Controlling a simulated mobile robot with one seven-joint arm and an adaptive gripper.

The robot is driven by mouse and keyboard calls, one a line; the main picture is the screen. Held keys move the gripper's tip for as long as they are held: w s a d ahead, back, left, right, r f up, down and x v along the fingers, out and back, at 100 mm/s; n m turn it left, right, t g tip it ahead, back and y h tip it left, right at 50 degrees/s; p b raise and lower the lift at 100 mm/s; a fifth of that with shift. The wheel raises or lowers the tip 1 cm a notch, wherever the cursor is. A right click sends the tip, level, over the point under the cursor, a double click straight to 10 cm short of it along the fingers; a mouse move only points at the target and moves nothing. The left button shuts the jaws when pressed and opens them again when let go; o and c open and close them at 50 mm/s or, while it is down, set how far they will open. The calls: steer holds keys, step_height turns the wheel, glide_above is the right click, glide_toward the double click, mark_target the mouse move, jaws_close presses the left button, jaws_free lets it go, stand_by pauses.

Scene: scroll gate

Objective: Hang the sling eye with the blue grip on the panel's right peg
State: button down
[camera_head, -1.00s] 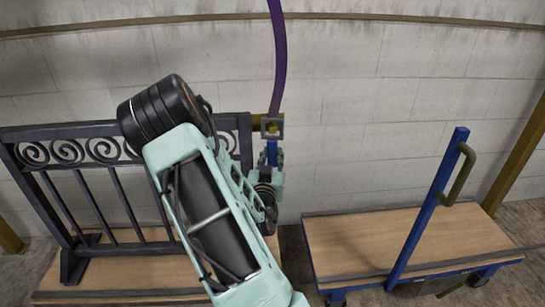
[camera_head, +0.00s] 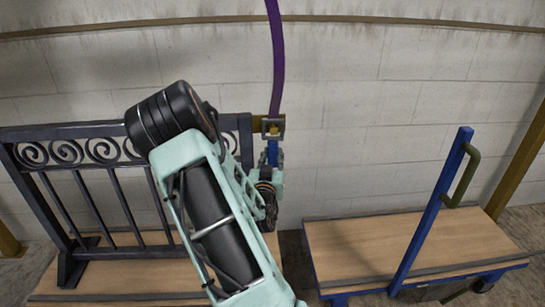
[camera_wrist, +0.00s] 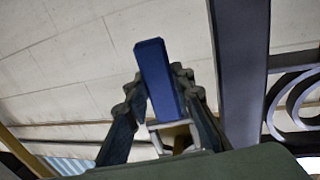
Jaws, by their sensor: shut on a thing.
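The dark metal gate panel (camera_head: 60,132) with scrolls stands at the left. At its right post, a short olive peg (camera_head: 257,122) sticks out to the right. The grey square sling eye (camera_head: 281,128) is at this peg's end, under the purple sling (camera_head: 278,60); I cannot tell whether it is around the peg or in front of it. The blue grip (camera_head: 272,152) hangs below the eye. My gripper (camera_head: 270,172) is shut on the blue grip, which also shows between the fingers in the wrist view (camera_wrist: 158,80). My forearm hides part of the panel.
The panel stands on a wood-topped base (camera_head: 110,284). A cart (camera_head: 400,245) with a wooden deck and a blue post (camera_head: 432,210) stands at the right. A gap of floor separates the two. A pale block wall is behind.

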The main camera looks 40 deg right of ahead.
stand_by(0.4)
steer(key=c, duration=1.3)
jaws_free()
steer(key=shift+f, duration=0.1)
steer(key=shift+w, duration=0.1)
steer(key=shift+a, duration=0.1)
steer(key=shift+f+b, duration=4.65)
steer(key=shift+f, duration=1.15)
steer(key=shift+a, duration=0.15)
